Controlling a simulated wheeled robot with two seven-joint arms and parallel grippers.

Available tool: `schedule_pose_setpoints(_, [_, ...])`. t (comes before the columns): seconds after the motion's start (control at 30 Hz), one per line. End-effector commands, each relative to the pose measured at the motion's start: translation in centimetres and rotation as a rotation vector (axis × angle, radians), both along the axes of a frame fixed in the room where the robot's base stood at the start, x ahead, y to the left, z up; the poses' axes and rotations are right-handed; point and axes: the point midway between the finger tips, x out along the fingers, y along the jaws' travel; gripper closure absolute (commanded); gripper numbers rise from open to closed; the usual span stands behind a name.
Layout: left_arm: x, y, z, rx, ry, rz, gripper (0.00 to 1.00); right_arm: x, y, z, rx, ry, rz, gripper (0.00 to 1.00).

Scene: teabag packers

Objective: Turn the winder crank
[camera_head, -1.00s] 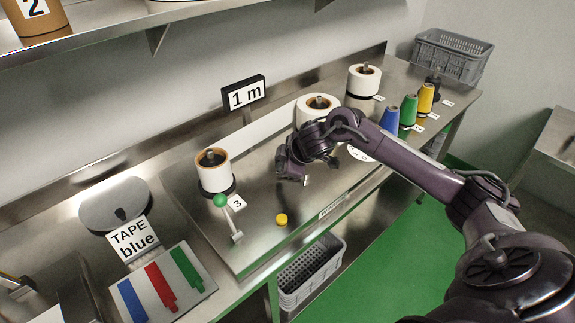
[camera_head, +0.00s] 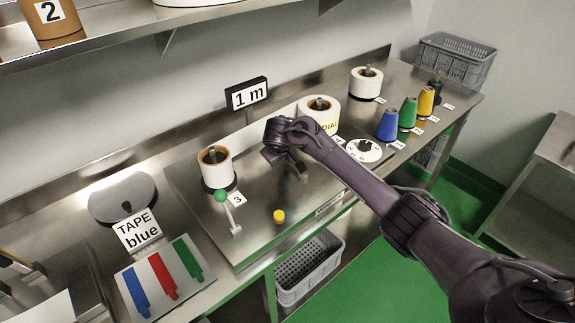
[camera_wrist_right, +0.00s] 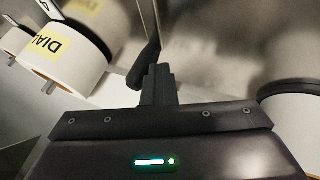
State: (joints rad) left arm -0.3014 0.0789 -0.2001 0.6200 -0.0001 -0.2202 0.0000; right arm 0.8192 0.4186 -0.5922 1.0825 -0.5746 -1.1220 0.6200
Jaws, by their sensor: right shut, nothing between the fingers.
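The crank (camera_head: 230,214) is a pale metal arm with a green ball knob (camera_head: 221,195) at its upper end. It stands on the steel bench beside the front-left white roll (camera_head: 215,167), by the label 3. My right gripper (camera_head: 303,175) is over the bench to the right of the crank, apart from it. It is shut and empty; its closed fingers also show in the right wrist view (camera_wrist_right: 159,84). A dark slender part rises beside the fingers there; I cannot tell what it is. The crank cannot be made out in the wrist view. My left gripper is out of view.
A yellow button (camera_head: 279,216) sits right of the crank. A roll labelled DIAL (camera_head: 318,112), a white dial (camera_head: 362,151) and coloured cones (camera_head: 388,125) stand further right. The "1 m" sign (camera_head: 247,94) stands behind. The bench between crank and gripper is clear.

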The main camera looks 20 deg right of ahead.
Motion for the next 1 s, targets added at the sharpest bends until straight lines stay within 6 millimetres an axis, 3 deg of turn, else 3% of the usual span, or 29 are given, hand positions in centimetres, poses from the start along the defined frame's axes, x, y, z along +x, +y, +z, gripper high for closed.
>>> schedule_pose_setpoints(0.6, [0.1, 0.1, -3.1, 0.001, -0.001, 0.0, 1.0, 1.8, -3.1, -0.2, 0.001, -0.001, -0.519, 1.0])
schedule_pose_setpoints(1.0, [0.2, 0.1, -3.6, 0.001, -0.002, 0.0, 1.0, 1.9, -4.1, -0.1, 0.001, -0.001, -0.525, 1.0])
